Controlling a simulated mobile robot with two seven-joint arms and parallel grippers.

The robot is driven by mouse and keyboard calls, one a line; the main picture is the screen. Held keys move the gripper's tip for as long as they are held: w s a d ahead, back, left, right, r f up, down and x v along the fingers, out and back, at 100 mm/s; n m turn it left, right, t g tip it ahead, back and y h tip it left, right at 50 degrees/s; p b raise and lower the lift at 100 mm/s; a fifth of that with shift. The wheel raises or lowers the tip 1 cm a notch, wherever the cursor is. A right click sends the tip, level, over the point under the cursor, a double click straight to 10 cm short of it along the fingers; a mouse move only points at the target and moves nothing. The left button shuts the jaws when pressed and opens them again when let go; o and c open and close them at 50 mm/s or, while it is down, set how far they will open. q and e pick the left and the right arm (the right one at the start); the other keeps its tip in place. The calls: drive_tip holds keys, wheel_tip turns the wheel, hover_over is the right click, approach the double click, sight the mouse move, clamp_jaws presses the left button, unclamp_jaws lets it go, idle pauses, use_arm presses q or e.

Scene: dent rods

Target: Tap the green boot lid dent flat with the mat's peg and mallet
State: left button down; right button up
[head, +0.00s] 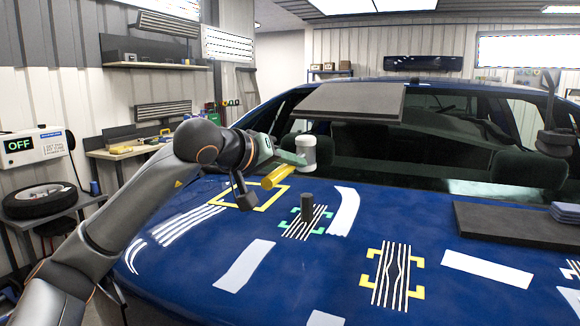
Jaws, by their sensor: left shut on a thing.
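My left gripper (291,157) comes in from the left over the blue boot lid and is shut on the mallet. The mallet has a yellow handle (276,175) and an upright grey-and-white head (307,153). The head hangs in the air, roughly in line above the peg, with a visible gap. The dark grey peg (307,207) stands upright on the striped patch with green corner marks (290,228), the green dent. The peg hides part of that patch. The dark mat (500,226) lies at the right with no peg or mallet visible on it. My right gripper is out of view.
A yellow square outline (270,205) lies left of the peg. Blue folded-looking pieces (565,212) sit on the mat's right end. A grey board (350,101) stands behind, by the rear window.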

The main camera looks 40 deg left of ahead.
sight(268, 176)
use_arm(q)
drive_tip(key=shift+s+d+f+b, duration=0.1)
drive_tip(key=shift+s+b, duration=0.25)
drive_tip(key=shift+s, duration=0.25)
drive_tip(key=shift+s+d+f+b, duration=0.1)
drive_tip(key=shift+s+b, duration=0.2)
drive_tip(key=shift+s, duration=0.3)
drive_tip(key=s+b, duration=0.1)
drive_tip(key=s, duration=0.1)
drive_tip(key=s+d, duration=0.1)
drive_tip(key=s, duration=0.2)
drive_tip(key=shift+s+d+b, duration=0.15)
drive_tip(key=shift+s+b, duration=0.2)
drive_tip(key=shift+b, duration=0.05)
drive_tip(key=shift+s+d, duration=0.1)
drive_tip(key=shift+s, duration=0.25)
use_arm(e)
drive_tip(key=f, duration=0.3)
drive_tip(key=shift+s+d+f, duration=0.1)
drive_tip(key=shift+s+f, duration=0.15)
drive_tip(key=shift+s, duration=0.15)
use_arm(q)
drive_tip(key=c, duration=1.3)
unclamp_jaws()
clamp_jaws()
